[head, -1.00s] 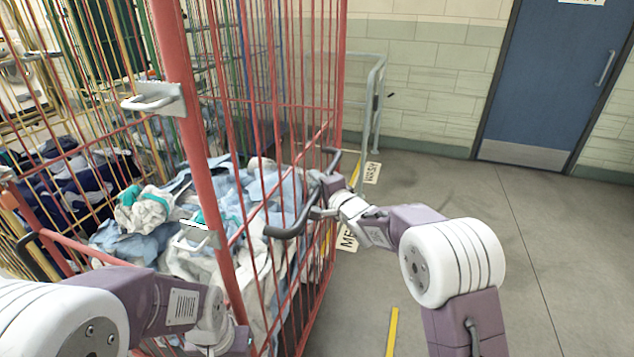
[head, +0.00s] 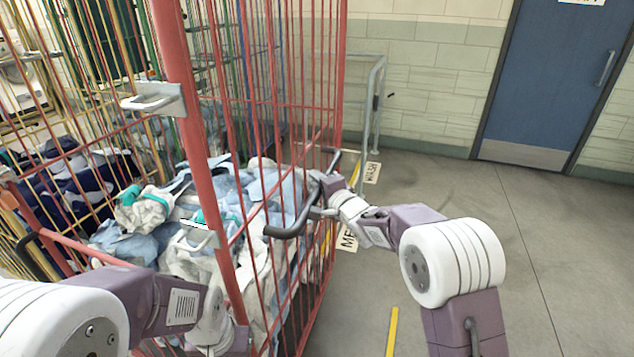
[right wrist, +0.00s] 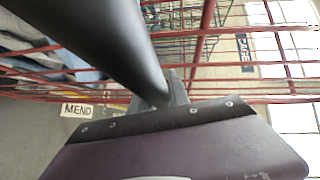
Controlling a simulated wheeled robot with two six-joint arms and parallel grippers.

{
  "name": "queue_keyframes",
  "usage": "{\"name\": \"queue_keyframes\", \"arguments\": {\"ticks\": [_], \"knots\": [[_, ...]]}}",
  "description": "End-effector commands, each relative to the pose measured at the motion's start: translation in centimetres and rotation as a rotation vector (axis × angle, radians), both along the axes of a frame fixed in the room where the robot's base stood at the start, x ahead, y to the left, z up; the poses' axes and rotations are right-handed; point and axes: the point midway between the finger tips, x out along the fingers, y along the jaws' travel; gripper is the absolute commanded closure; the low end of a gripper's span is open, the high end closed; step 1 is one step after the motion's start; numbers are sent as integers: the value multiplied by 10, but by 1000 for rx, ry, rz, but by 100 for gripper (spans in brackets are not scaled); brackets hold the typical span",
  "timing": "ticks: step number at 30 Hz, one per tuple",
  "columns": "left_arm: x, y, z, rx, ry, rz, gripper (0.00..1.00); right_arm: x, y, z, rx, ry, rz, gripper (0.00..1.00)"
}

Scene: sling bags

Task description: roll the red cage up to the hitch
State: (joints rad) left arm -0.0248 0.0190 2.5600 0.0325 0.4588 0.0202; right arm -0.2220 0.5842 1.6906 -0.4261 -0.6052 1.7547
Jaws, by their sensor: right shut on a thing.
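The red cage (head: 192,120) stands close in front of me in the head view, its red bars filling the left half. It holds a heap of light blue, white and teal cloth (head: 150,215). My right gripper (head: 322,190) is shut on the cage's dark push handle (head: 290,228) on its right side. In the right wrist view the dark handle (right wrist: 110,40) runs into the jaws. My left arm reaches to the cage's near side at the lower left; its fingertips are hidden. The hitch cannot be made out in these frames.
A yellow cage (head: 20,215) with dark blue cloth stands at the left. A grey metal rail (head: 375,105) stands by the back wall. Floor signs read WASH (head: 372,172) and MEND (head: 348,238). A blue door (head: 555,80) is at the back right. The floor at the right is clear.

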Motion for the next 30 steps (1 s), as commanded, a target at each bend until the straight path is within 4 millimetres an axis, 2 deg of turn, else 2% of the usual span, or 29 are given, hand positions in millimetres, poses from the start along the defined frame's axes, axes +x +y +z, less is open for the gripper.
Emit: {"name": "queue_keyframes", "arguments": {"ticks": [9,15,21,22,24,30], "knots": [[0,0,1,0,0,0,100,0,0,-1,-1,3,0,100],[0,0,12,0,0,0,100,5,17,1,0,3,3,100],[0,0,10,0,0,0,100,5,17,0,1,-1,2,100],[0,0,10,0,0,0,100,5,17,0,1,-1,2,73],[0,0,10,0,0,0,100,5,17,0,1,0,3,57],[0,0,10,0,0,0,100,5,16,0,0,0,1,57]]}}
